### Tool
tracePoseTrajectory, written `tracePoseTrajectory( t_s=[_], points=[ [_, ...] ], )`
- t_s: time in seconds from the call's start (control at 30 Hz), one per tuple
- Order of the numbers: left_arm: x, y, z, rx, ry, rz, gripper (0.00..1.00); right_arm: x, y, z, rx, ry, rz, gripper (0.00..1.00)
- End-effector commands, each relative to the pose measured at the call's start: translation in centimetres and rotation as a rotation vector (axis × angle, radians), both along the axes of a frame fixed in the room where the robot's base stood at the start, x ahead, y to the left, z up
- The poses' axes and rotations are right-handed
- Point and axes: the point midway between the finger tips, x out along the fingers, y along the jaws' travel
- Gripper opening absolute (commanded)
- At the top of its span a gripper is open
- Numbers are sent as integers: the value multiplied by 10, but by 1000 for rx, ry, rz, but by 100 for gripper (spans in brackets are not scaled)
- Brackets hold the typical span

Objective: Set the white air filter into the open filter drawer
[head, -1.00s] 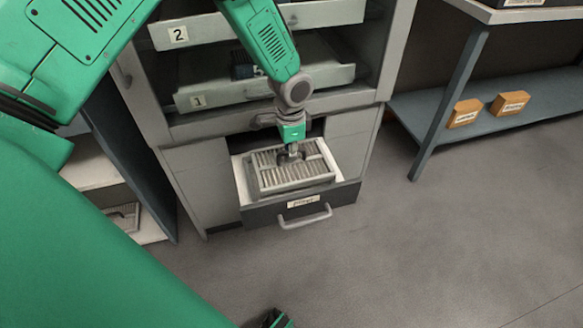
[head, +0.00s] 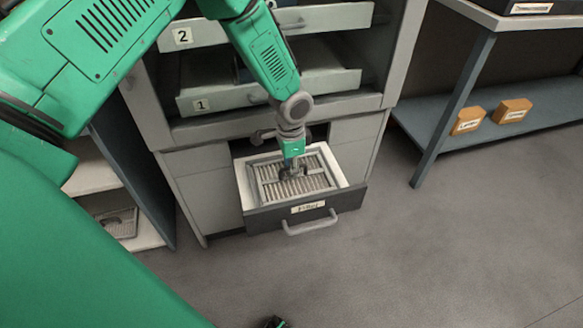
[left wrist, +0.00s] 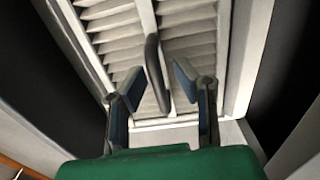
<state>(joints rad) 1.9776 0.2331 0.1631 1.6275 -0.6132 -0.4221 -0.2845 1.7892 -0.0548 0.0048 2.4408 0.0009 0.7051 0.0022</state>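The white air filter (head: 268,187), a pale frame with pleated slats, lies flat inside the open filter drawer (head: 341,202), within its walls. In the left wrist view the pleats (left wrist: 187,50) and a grey centre handle (left wrist: 156,75) show. My left gripper (head: 293,172) is over the middle of the filter. In the left wrist view its two fingers (left wrist: 157,77) stand apart on either side of the handle, with gaps showing, so it is open. A small dark part at the bottom edge of the head view may be my right gripper (head: 275,322); its fingers cannot be made out.
Above are drawers labelled 1 (head: 201,105) and 2 (head: 183,36), pulled out over the filter drawer. A greyer filter-like panel (head: 118,222) lies on the low left shelf. Two orange boxes (head: 468,121) sit on the right shelf. The floor in front is clear.

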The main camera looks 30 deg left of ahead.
Motion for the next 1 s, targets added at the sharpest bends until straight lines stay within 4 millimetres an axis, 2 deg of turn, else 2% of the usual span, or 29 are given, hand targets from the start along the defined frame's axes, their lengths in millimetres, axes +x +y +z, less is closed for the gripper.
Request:
tracePoseTrajectory(
  t_s=[0.3,0.5,0.7,1.0],
  points=[
    [2,-2,67,4,-5,0,26,0,0,29,0,0,0,40],
    [2,0,101,0,-3,0,26,0,0,42,0,0,-1,40],
    [1,1,116,1,-1,-1,26,0,0,47,0,0,0,40],
    [1,-1,117,2,-1,-1,26,0,0,46,0,0,0,40]
  ],
)
